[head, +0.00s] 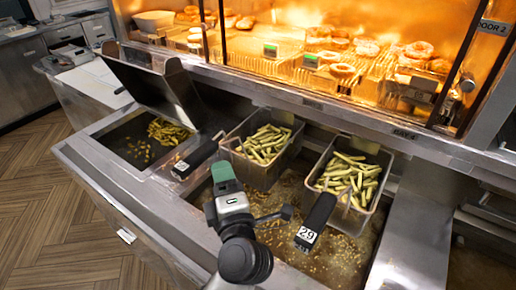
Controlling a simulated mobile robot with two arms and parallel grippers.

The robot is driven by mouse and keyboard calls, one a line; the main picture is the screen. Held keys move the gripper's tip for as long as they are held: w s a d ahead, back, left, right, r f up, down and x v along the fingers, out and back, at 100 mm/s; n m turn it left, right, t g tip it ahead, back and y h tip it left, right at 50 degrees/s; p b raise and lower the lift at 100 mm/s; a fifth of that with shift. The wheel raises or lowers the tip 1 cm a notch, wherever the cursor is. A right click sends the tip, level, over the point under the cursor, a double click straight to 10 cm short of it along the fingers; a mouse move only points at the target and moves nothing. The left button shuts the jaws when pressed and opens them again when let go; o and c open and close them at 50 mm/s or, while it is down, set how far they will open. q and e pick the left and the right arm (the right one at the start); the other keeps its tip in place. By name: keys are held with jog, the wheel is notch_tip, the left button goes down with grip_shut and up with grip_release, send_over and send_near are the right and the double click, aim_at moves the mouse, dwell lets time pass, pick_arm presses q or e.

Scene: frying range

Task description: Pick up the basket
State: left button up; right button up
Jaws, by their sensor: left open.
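Two wire fry baskets hang over the fryer. The left basket (258,175) holds fries, and its black handle (196,158) points to the lower left. The right basket (347,213) also holds fries, and its black handle (316,222) carries a white label reading 29. My left gripper (224,178), grey with a green tip, is open over the oil between the two handles. It is apart from both handles in the picture and holds nothing. Its fingers are seen mostly from behind. My right gripper is not in view.
The fryer vat (277,205) holds brown oil with floating bits. A smaller bin (128,152) with loose fries lies left, below a tilted metal lid (152,80). A lit warming cabinet (300,50) with doughnuts stands behind. Open wooden floor (45,205) lies left.

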aim_at(214, 151)
pick_arm(q)
jog(key=shift+n+g, duration=0.4)
jog(key=shift+g, duration=0.5)
jog(key=p+x, duration=0.1)
jog(key=x, duration=0.1)
jog(key=f+x, duration=0.1)
jog(key=x, duration=0.2)
jog(key=shift+w+p, duration=0.35)
jog(key=shift+w, duration=0.3)
jog(key=p+x, duration=0.2)
jog(key=x, duration=0.2)
jog(key=shift+w+a, duration=0.15)
jog(key=shift+w, duration=0.15)
jog(key=shift+c, duration=1)
grip_shut()
